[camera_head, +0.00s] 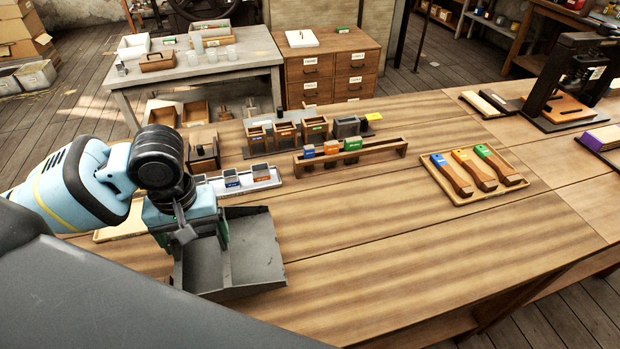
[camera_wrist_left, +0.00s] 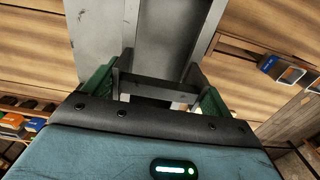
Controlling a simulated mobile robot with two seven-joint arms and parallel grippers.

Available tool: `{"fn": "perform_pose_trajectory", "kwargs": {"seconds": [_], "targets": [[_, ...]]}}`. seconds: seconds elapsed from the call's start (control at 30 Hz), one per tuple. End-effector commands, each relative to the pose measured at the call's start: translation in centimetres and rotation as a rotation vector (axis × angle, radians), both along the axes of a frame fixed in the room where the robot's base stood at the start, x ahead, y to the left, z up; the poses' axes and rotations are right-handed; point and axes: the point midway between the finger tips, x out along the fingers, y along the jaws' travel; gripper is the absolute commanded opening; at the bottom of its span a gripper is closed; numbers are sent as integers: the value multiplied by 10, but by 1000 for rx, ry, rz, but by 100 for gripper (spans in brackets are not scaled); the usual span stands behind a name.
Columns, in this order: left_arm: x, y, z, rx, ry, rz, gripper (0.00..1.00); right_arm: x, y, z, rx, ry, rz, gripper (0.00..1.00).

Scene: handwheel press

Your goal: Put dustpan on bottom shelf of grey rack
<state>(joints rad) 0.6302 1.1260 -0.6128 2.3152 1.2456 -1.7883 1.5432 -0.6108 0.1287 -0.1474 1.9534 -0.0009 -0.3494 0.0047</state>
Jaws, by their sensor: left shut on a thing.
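The dustpan (camera_head: 243,262) is a dark grey metal pan over the near left part of the wooden table, its open tray facing right and toward me. I cannot tell whether it touches the table. My left gripper (camera_head: 204,232) is shut on it at the pan's left back side. In the left wrist view the grey dustpan (camera_wrist_left: 98,28) extends away, with its dark bracket between the green fingers of my left gripper (camera_wrist_left: 155,86). No grey rack can be clearly identified in these views. My right gripper is not in view.
Small labelled bins (camera_head: 285,132) and a wooden rail with coloured blocks (camera_head: 350,155) stand behind the dustpan. A tray with several wooden-handled tools (camera_head: 475,172) lies at right. A grey bench (camera_head: 190,70) stands behind at left. The table's front middle is clear.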

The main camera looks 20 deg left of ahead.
Motion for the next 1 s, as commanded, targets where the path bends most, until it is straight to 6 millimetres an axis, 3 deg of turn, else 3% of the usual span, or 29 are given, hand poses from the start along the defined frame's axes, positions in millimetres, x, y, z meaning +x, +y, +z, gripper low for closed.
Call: {"fn": "perform_pose_trajectory", "kwargs": {"seconds": [0.17,0.33,0.8,1.0], "targets": [[1,0,-2,-1,-3,-1,62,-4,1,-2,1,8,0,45],[15,-9,-3,-6,-6,0,62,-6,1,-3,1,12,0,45],[102,-63,-11,-3,-4,0,62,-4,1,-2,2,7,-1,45],[130,-79,-15,-2,-4,0,62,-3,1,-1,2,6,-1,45]]}}
